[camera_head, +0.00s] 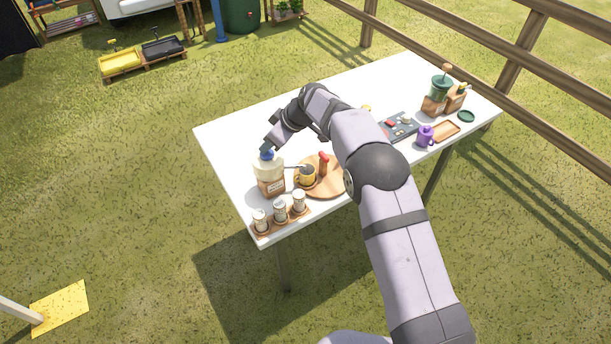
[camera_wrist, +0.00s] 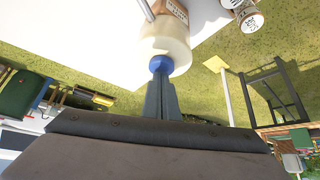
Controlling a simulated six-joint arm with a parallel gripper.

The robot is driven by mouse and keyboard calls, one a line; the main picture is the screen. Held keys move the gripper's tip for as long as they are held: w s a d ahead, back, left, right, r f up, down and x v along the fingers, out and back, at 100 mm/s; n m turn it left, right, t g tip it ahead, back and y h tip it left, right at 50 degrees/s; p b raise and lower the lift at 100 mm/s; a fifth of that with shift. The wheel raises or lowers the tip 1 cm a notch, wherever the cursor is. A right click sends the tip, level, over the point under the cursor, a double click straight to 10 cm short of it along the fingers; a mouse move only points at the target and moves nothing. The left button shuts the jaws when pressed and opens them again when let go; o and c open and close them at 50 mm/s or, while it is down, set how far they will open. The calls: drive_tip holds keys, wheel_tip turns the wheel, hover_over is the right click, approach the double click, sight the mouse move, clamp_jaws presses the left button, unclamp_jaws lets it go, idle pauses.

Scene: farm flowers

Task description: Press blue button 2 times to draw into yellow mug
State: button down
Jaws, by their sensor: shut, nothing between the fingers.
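A cream pump bottle (camera_head: 270,179) with a brown label stands near the left end of the white table. Its blue button (camera_head: 266,154) is on top, and a spout points right.
A wooden rack with several small jars (camera_head: 280,211) stands in front of the bottle. A red bottle (camera_head: 324,162) stands on the round board (camera_head: 328,187). A purple mug (camera_head: 425,136), a dark panel and green-lidded containers are farther right. The table's left corner is clear.

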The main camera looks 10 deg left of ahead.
drive_tip(key=shift+r+p, duration=0.35)
drive_tip(key=shift+r, duration=0.5)
idle(0.4)
drive_tip(key=shift+f, duration=0.15)
idle(2.1)
drive_tip(key=shift+f+b, duration=0.85)
drive_tip(key=shift+b, duration=0.15)
drive_tip(key=shift+r, duration=0.15)
drive_tip(key=shift+r+p, duration=0.45)
drive_tip(key=shift+r, duration=0.4)
drive_tip(key=shift+r, duration=0.1)
idle(2.0)
